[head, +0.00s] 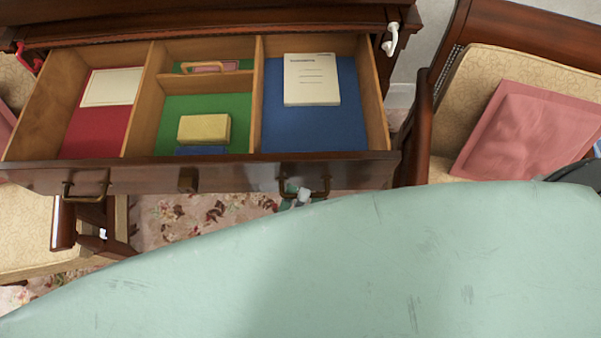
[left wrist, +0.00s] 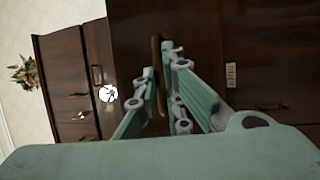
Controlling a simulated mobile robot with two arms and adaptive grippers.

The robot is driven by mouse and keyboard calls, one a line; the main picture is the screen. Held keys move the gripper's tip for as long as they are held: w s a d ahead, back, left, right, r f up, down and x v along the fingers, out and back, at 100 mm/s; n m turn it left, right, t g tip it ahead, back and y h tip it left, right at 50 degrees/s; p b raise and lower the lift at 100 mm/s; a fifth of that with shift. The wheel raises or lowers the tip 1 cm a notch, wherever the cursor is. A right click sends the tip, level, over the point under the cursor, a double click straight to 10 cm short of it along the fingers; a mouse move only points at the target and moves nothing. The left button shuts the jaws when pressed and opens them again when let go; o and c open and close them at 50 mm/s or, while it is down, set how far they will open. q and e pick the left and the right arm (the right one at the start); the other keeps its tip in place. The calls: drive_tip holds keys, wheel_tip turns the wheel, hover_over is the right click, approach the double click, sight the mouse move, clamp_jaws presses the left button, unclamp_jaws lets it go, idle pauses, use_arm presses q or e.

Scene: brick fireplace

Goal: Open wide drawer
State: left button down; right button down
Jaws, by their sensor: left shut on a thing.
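The wide drawer (head: 222,178) of the dark wood cabinet stands pulled out in the head view, with its compartments showing from above. It has a handle at the left (head: 86,190) and a handle at the right (head: 318,192) of its front. My left gripper (head: 300,196) is at the right handle, mostly hidden below the drawer front. In the left wrist view my left gripper (left wrist: 167,90) is shut on the brownish handle bar (left wrist: 157,65), between its green and grey fingers. My right gripper is not in view.
A red lining with a white card (head: 112,86), a green lining with a yellow block (head: 204,129), and a blue lining with a white booklet (head: 311,80) fill the compartments. A cushioned chair (head: 432,90) stands close at the right. Another seat (head: 25,235) is at the left.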

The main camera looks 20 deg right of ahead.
use_arm(q)
drive_tip(key=shift+s+a, duration=0.25)
drive_tip(key=shift+s, duration=0.6)
drive_tip(key=c, duration=1.9)
unclamp_jaws()
drive_tip(key=shift+o, duration=0.2)
drive_tip(key=v, duration=1.2)
drive_tip(key=shift+w+f, duration=0.1)
